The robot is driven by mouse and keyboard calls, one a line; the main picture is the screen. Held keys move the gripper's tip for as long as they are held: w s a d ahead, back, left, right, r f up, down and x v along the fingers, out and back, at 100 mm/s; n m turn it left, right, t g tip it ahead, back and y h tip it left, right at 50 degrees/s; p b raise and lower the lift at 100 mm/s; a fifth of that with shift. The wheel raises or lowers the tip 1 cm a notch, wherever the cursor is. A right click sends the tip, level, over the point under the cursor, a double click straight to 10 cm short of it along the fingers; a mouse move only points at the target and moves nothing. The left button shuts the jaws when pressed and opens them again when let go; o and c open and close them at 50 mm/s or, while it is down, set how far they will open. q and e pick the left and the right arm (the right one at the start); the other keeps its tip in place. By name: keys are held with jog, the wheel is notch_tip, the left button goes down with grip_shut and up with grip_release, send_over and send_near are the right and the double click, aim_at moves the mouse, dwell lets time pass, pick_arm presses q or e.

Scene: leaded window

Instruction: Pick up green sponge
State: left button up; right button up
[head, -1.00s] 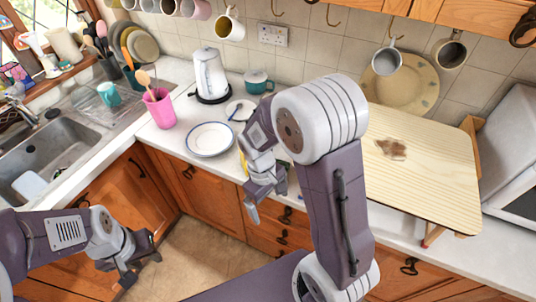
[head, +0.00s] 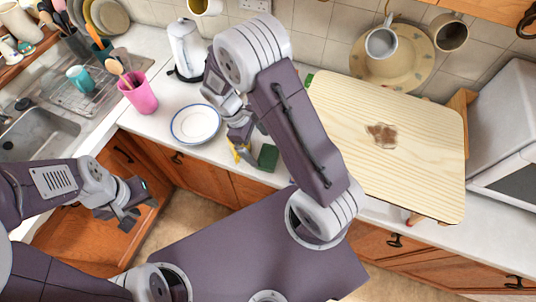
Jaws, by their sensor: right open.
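The green sponge (head: 267,157) is a small dark green block near the front edge of the white counter, left of the wooden board. My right gripper (head: 238,148) is open and points down just left of the sponge, apart from it; part of its jaws is hard to make out. My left gripper (head: 138,206) is open and empty, held low in front of the wooden cabinets at the left.
A yellow thing (head: 243,154) shows partly behind my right gripper. A blue-rimmed plate (head: 196,124) lies to its left, with a pink utensil cup (head: 139,94) and a kettle (head: 186,48) beyond. A stained wooden board (head: 418,150) fills the counter to the right.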

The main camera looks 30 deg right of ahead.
aim_at(267, 155)
jog(key=shift+w+d+f, duration=0.1)
jog(key=shift+d+f, duration=0.2)
jog(key=shift+f, duration=0.2)
jog(key=shift+d+f, duration=0.25)
jog(key=shift+f, duration=0.25)
jog(key=shift+w+d+f, duration=0.1)
jog(key=shift+w+f, duration=0.1)
jog(key=x, duration=0.2)
jog(key=p+x, duration=0.1)
jog(key=x, duration=0.1)
jog(key=shift+s+f, duration=0.2)
jog(key=shift+s, duration=0.3)
jog(key=shift+w+d+f, duration=0.15)
jog(key=c, duration=1.1)
